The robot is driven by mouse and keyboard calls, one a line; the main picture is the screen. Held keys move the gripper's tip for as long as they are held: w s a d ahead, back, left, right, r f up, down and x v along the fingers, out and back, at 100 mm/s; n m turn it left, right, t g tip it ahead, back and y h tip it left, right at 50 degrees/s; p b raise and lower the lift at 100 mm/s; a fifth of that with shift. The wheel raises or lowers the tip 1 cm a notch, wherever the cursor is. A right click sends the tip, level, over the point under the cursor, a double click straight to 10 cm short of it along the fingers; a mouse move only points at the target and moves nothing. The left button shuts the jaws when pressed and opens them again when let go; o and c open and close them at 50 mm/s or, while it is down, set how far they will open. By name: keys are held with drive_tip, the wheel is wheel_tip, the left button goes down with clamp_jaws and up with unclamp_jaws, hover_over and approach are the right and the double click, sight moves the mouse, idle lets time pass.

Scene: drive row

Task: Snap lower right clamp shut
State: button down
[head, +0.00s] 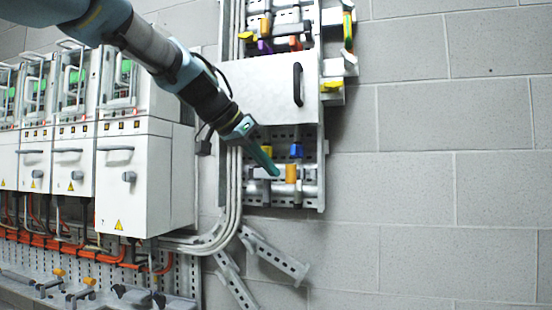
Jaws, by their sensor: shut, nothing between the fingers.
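My gripper (273,168) is shut and empty. Its long teal fingers point down and to the right in front of the lower part of a perforated metal wall panel (311,193). An orange clamp part (291,173) stands upright just right of the fingertips, on the lower right of the panel. A blue part (297,150) sits above it. I cannot tell whether the fingers touch the clamp, or whether the clamp is open or shut. The fingers partly hide a yellow piece (262,152) on the lower left of the panel.
A grey cover plate with a black handle (298,84) is above the gripper. More coloured clamps (331,86) sit up and right of it. White drive cabinets (134,180) stand at left. Angled metal brackets (275,255) are below. The block wall (430,180) at right is bare.

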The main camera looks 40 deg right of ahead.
drive_tip(key=shift+d+p, duration=0.35)
drive_tip(key=shift+d, duration=0.75)
drive_tip(key=shift+s+d, duration=0.15)
drive_tip(key=shift+d, duration=0.2)
drive_tip(key=d+n+t+p, duration=0.1)
drive_tip(key=d, duration=0.2)
drive_tip(key=d+n+t+p, duration=0.1)
drive_tip(key=d, duration=0.2)
drive_tip(key=shift+s+d+n, duration=0.1)
drive_tip(key=shift+d+n, duration=0.05)
drive_tip(key=shift+n, duration=0.15)
drive_tip(key=shift+d+r, duration=0.1)
drive_tip(key=shift+s, duration=0.1)
